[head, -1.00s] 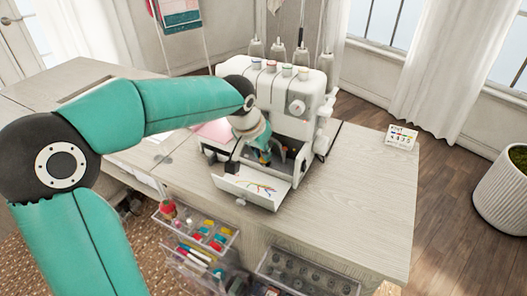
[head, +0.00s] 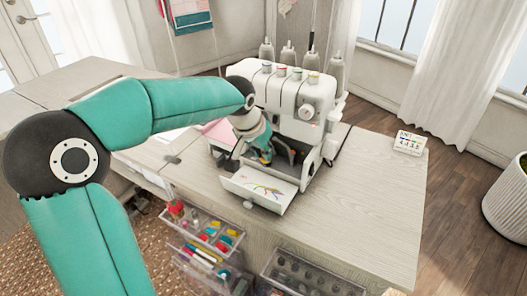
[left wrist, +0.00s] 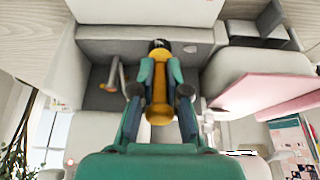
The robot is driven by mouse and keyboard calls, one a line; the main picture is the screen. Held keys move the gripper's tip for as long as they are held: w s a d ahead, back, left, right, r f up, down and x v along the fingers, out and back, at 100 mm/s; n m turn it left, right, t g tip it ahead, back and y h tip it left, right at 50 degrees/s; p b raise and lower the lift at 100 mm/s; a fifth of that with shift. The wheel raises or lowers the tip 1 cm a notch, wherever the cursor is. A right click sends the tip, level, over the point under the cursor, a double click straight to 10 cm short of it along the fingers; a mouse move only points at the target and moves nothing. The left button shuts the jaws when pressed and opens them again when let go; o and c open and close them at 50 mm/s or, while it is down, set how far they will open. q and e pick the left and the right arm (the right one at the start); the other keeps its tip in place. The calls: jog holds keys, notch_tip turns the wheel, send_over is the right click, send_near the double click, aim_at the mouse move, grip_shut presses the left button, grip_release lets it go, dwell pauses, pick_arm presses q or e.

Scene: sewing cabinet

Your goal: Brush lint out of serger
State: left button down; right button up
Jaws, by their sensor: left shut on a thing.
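The white serger (head: 311,96) stands on the wooden cabinet top. Its front cover (head: 250,194) is folded down and shows coloured threading lines. My left gripper (head: 265,155) is at the open front of the serger, and its arm hides part of the machine. In the left wrist view my left gripper (left wrist: 160,66) is shut on a brush with a yellow-orange handle (left wrist: 159,113). The brush's dark tip points into the serger's grey inner bay (left wrist: 103,46). I cannot tell whether the tip touches anything. No lint can be made out. My right gripper is not in view.
Thread cones (head: 288,54) stand behind the serger. Clear drawers (head: 203,238) with coloured supplies project below the front. The cabinet top right of the serger (head: 375,190) is bare.

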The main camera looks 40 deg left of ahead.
pick_arm(q)
jog(key=shift+a, duration=0.1)
jog(key=shift+s+a, duration=0.25)
jog(key=shift+a, duration=0.7)
jog(key=shift+s+a+p, duration=0.25)
jog(key=shift+a+p, duration=0.15)
jog(key=shift+a, duration=0.6)
jog(key=shift+r, duration=0.1)
jog(key=shift+r+p, duration=2.45)
jog(key=shift+r, duration=0.55)
